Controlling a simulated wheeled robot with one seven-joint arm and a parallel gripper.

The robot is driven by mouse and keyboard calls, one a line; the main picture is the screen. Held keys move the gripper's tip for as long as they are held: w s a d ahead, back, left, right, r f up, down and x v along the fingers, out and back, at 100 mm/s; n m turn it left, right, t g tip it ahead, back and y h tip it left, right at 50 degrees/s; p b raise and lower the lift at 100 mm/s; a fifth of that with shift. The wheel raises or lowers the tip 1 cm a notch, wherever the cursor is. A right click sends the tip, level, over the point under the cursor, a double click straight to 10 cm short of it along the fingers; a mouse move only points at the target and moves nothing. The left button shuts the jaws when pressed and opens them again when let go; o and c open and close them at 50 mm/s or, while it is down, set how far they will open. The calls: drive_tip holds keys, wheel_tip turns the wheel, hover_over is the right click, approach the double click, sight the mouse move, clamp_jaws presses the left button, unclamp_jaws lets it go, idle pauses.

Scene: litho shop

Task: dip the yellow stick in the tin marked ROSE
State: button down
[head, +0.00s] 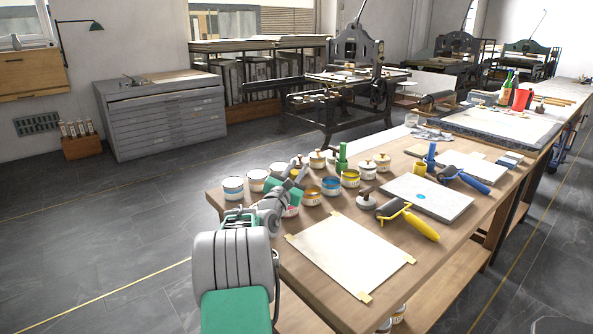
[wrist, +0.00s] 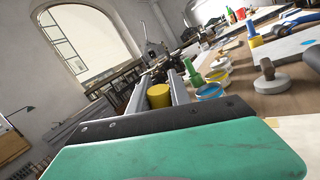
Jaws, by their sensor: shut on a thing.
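My gripper (wrist: 160,88) is shut on a yellow cylindrical piece, which I take to be the yellow stick (wrist: 159,96). Only its blunt end shows between the fingers; the rest is hidden. In the head view my gripper (head: 294,180) is low over the near-left part of the table, above the tins, and the stick cannot be made out. A tin (head: 290,211) shows partly below the gripper. Other open tins hold blue (head: 331,187), brownish (head: 312,196) and yellow (head: 350,179) colour. Their labels are too small to read, so I cannot tell which is marked ROSE.
A green-handled tool (head: 342,157) stands among the tins. A taped paper sheet (head: 350,252), a knobbed item (head: 366,199), a yellow-handled roller (head: 410,219) and a pale slab (head: 427,197) lie to the right. More tins (head: 233,188) stand at the left edge.

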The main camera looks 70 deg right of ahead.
drive_tip(key=shift+f, duration=0.6)
idle(0.7)
wheel_tip(320, 180, up, 7)
drive_tip(key=p, duration=0.6)
